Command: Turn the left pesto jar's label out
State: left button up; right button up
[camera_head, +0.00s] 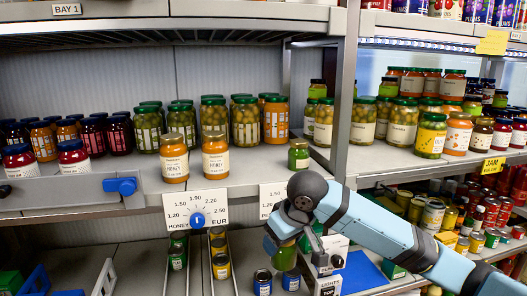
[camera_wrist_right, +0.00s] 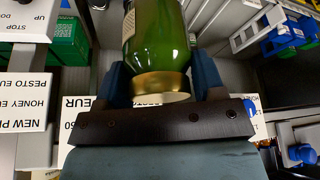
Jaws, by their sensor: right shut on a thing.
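A green jar (camera_head: 285,258) is between the fingers of my right gripper (camera_head: 277,240), below the front edge of the upper shelf. In the right wrist view the gripper (camera_wrist_right: 160,85) is shut on this green jar (camera_wrist_right: 158,40), near its gold lid. Mostly bare green glass faces that camera; a strip of cream label shows at its left side. My left gripper is not in view.
Two honey jars (camera_head: 174,159) stand at the shelf front, with rows of taller jars behind. A price dial card (camera_head: 197,208) hangs on the shelf edge. A white box with labels (camera_head: 328,268) stands right of my gripper. Bare shelf lies left of the small green jar.

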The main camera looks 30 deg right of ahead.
jog(key=s+d+f+m+h, duration=0.1)
jog(key=s+d+f+m, duration=0.15)
jog(key=d, duration=0.85)
jog(key=s+d+r+m, duration=0.1)
jog(key=s+d+r, duration=0.1)
jog(key=d, duration=0.5)
jog(key=s+d+r+m+h, duration=0.1)
jog(key=s+d+r, duration=0.1)
jog(key=d, duration=0.6)
jog(key=shift+r, duration=0.8)
jog(key=shift+w+m, duration=0.1)
jog(key=shift+m, duration=0.15)
